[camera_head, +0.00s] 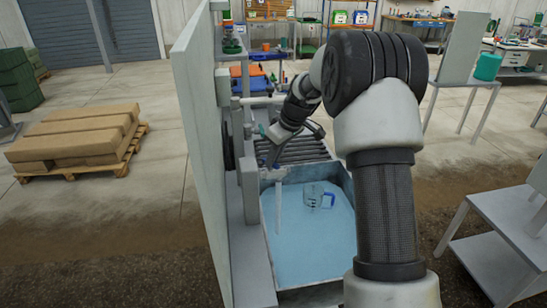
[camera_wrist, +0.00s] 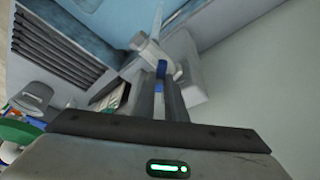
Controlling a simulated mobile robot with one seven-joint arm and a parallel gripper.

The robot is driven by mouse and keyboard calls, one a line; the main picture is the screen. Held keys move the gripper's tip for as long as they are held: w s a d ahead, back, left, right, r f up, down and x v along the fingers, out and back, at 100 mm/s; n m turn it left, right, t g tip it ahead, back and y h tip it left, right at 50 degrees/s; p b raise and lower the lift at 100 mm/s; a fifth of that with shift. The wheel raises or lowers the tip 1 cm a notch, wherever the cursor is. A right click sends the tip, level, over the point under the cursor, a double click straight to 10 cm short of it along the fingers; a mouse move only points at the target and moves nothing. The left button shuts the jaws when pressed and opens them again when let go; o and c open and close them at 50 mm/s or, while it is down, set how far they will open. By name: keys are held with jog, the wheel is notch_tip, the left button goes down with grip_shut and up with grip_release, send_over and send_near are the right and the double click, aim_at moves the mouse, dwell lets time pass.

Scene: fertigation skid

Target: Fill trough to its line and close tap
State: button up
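The trough (camera_head: 349,189) is a grey open box with pale blue water (camera_head: 300,255) across its inside. I cannot make out a fill line. The tap (camera_head: 278,174) is on the trough's left side, and a pale vertical stream (camera_head: 278,212) hangs from it to the water. In the wrist view, the white tap body (camera_wrist: 150,52) is just beyond my fingertips. Its blue handle (camera_wrist: 161,70) is between the two fingers of my gripper (camera_wrist: 160,90), which look closed on it. In the head view, my gripper (camera_head: 268,150) is small and partly hidden behind the tap area.
A tall pale panel (camera_head: 202,130) stands close on the left. Sacks on a pallet (camera_head: 80,135) are further left, and grey tables stand at right.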

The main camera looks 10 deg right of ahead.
jog(key=shift+m, duration=0.3)
grip_shut()
jog(key=shift+f+b, duration=0.1)
jog(key=shift+b, duration=0.3)
jog(key=m, duration=0.2)
jog(key=m+t+h+b, duration=0.1)
jog(key=shift+s+a, duration=0.15)
jog(key=shift+a, duration=0.1)
jog(key=shift+a+m+h, duration=0.15)
jog(key=shift+m+h, duration=0.75)
jog(key=shift+m, duration=1.4)
jog(key=o, duration=0.7)
grip_release()
